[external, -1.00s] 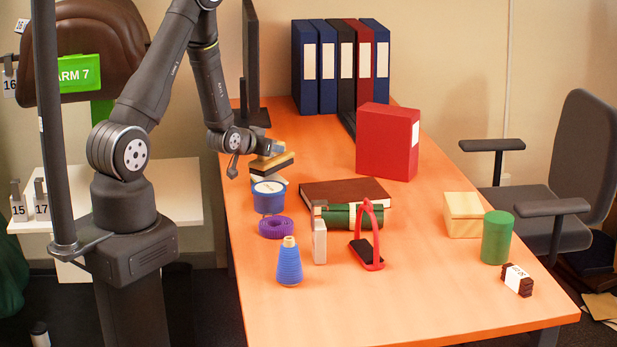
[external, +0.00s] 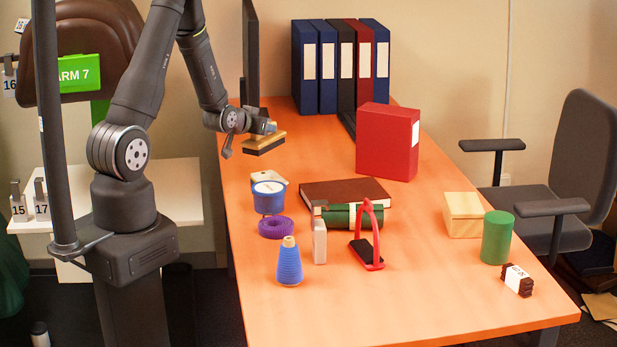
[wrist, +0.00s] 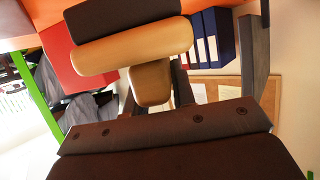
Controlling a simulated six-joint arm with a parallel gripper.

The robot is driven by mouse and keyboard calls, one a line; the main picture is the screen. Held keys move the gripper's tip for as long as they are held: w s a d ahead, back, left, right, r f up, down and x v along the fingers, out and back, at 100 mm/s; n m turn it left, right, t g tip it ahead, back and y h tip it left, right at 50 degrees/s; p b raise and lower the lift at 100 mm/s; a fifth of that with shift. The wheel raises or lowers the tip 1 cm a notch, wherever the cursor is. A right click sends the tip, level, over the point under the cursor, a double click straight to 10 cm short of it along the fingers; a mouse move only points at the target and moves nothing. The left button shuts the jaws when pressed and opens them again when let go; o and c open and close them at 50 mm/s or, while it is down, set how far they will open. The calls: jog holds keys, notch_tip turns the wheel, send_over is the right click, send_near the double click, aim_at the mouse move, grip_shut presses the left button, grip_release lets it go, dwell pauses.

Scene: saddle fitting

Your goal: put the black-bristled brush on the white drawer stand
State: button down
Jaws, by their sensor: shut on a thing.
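The brush (external: 264,143) has a tan wooden body and black bristles facing down. My gripper (external: 261,127) is shut on it and holds it above the far left part of the orange table. In the wrist view the tan brush body (wrist: 130,46) spans the top, with its dark bristles (wrist: 120,14) beyond and its knob-like handle (wrist: 150,86) toward my gripper. A white flat-topped stand (external: 180,187) is on the left, partly hidden behind my base and arm. Its drawers are hard to make out.
On the table (external: 400,310) are a blue pot (external: 269,200), a small white object (external: 266,178), a purple ring (external: 276,228), a blue cone (external: 289,265), a brown book (external: 345,192) and a red binder (external: 388,142). A monitor (external: 250,60) stands close behind my gripper. Numbered tags stand on the white stand's left.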

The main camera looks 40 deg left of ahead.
jog(key=s+a+n+g+y, duration=0.3)
jog(key=a+n+y, duration=0.45)
jog(key=a, duration=1.65)
jog(key=s+a+n+g+y, duration=0.25)
jog(key=s+a, duration=0.35)
jog(key=a, duration=0.3)
jog(key=s+a+n+g+y, duration=0.1)
jog(key=s+a+n+g, duration=0.2)
jog(key=s+a, duration=0.5)
jog(key=shift+w+a+f, duration=0.25)
jog(key=shift+w+f, duration=0.2)
jog(key=shift+f, duration=3.6)
jog(key=shift+w+a+f, duration=0.2)
jog(key=shift+w+f, duration=0.25)
jog(key=shift+f, duration=3.6)
jog(key=shift+w+a+f, duration=0.25)
jog(key=shift+w+f, duration=0.2)
jog(key=shift+f, duration=3.6)
jog(key=shift+f, duration=0.6)
jog(key=c, duration=1.1)
grip_release()
